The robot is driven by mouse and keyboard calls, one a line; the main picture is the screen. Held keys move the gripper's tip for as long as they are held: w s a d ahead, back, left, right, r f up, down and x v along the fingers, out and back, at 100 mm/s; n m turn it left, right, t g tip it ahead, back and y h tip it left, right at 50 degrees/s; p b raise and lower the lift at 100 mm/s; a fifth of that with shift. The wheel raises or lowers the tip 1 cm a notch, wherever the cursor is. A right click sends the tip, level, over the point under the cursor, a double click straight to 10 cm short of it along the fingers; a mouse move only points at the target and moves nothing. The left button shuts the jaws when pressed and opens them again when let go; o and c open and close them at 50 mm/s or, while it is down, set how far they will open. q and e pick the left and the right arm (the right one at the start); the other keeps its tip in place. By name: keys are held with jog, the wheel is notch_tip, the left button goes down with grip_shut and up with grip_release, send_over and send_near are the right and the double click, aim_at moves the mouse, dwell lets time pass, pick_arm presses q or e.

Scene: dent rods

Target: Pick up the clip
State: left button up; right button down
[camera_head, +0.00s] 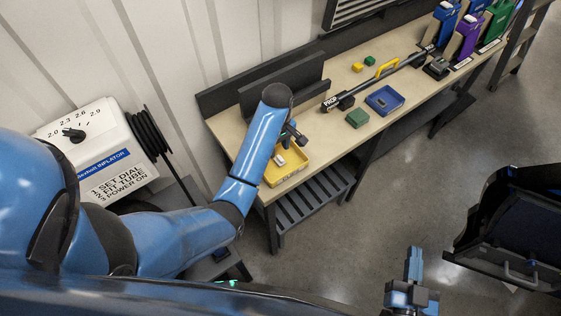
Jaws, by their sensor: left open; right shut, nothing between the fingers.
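A yellow tray (292,182) sits at the near left end of the workbench. My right gripper (414,262) is shut and empty, low in the picture over the floor, well away from the bench.
The bench (333,140) also holds a black rod (375,80) with a yellow handle, a blue tray (398,103), a green block (357,118) and small blocks. An inflator (95,150) stands at left. A dark cart (510,230) is at right. Open floor lies between.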

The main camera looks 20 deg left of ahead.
aim_at(279, 156)
pick_arm(q)
jog(key=shift+s+f+p, duration=0.25)
jog(key=shift+f+p, duration=0.05)
jog(key=shift+f, duration=0.4)
jog(key=shift+w+d+f+p, duration=0.15)
jog(key=shift+f+p, duration=0.3)
jog(key=shift+f, duration=1.75)
jog(key=shift+c, duration=0.3)
grip_shut()
jog(key=shift+r, duration=0.2)
